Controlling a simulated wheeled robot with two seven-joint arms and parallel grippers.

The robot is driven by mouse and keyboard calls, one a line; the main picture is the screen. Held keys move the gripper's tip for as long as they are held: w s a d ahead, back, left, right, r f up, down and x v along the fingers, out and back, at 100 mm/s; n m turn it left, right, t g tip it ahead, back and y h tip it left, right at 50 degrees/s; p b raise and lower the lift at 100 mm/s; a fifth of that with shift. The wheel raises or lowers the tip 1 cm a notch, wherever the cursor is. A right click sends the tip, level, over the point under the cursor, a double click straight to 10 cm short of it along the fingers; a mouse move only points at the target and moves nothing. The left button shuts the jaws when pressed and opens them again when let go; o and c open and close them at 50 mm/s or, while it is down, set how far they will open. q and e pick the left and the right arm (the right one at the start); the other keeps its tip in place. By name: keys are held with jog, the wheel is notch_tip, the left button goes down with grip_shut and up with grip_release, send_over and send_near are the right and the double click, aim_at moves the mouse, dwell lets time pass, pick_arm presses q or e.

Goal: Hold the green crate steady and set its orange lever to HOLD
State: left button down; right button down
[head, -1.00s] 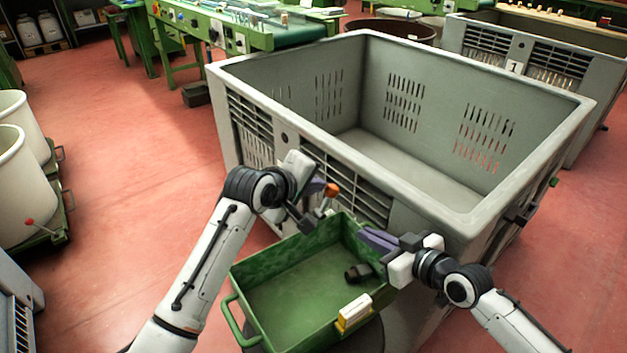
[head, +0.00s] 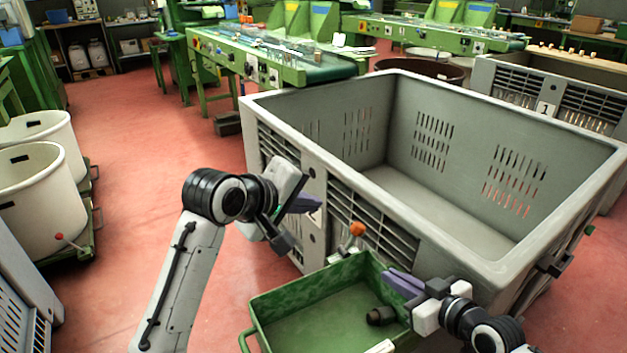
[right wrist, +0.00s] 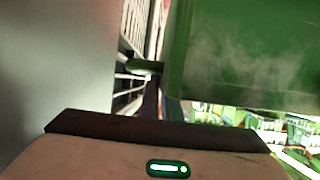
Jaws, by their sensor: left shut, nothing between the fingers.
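The green crate (head: 270,319) stands low in front of the large grey bin, its near part cut off by the frame. Its orange lever (head: 357,228) rises behind the far rim, knob up; I cannot read its setting. My left gripper (head: 309,204) is shut and empty, above and left of the lever, apart from it. My right gripper (head: 402,284) has its purple fingers at the crate's right wall; their grip is not clear. In the right wrist view the crate's green wall (right wrist: 245,60) fills the upper right, with a green bar beside it near the fingers.
The large grey bin (head: 455,225) stands right behind the crate. A small dark object (head: 380,316) lies inside the crate, and a white block (head: 380,346) is at its near edge. White tubs (head: 40,185) stand at the left. The red floor between is clear.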

jog(key=c, duration=1.9)
grip_release()
jog(key=shift+s+d, duration=0.1)
